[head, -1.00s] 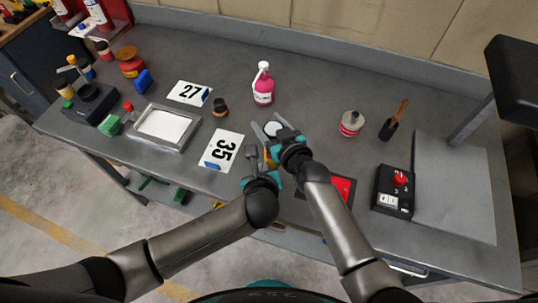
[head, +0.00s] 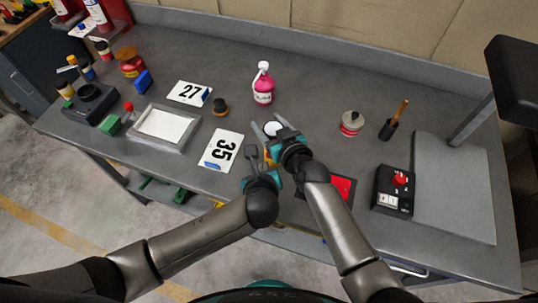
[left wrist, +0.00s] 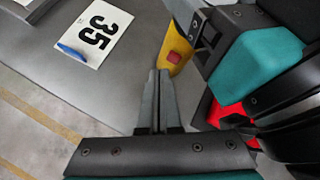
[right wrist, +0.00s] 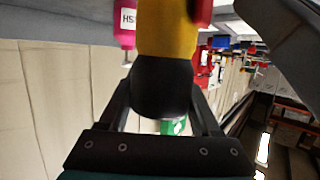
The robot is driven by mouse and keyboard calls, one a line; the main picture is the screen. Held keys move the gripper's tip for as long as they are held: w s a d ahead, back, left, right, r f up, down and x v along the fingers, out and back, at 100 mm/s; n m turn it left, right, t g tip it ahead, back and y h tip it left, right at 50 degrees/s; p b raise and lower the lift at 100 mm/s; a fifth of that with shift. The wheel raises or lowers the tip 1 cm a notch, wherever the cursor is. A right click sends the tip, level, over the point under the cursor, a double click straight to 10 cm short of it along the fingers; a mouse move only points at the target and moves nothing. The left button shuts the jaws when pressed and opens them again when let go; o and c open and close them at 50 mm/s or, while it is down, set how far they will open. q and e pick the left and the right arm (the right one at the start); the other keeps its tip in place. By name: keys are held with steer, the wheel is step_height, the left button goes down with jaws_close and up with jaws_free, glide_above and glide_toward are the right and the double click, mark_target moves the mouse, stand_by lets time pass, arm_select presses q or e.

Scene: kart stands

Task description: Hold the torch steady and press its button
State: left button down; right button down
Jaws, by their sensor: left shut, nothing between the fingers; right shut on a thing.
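The torch has a yellow body and a black end. In the right wrist view the torch (right wrist: 167,35) stands between the fingers of my right gripper (right wrist: 163,105), which is shut on its black end. In the left wrist view its yellow body (left wrist: 178,45) carries a red button (left wrist: 174,57). My left gripper (left wrist: 158,75) is shut and empty, its fingertips just below the button in that picture. I cannot tell if they touch the torch. In the head view my right gripper (head: 267,131) and left gripper (head: 252,152) are close together, and the arms hide most of the torch.
A pink bottle (head: 263,86) stands behind the grippers. Cards 35 (head: 222,147) and 27 (head: 189,92) lie to the left. A red panel (head: 342,187) is beside my right forearm, and a switch box (head: 394,189) is further right. The bench (head: 320,88) is clear behind my right gripper.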

arm_select(q)
steer(key=shift+w, duration=0.1)
stand_by(0.3)
steer(key=shift+w+d, duration=0.15)
steer(key=shift+w, duration=0.15)
steer(key=shift+w+d, duration=0.1)
steer(key=shift+w, duration=0.25)
stand_by(0.5)
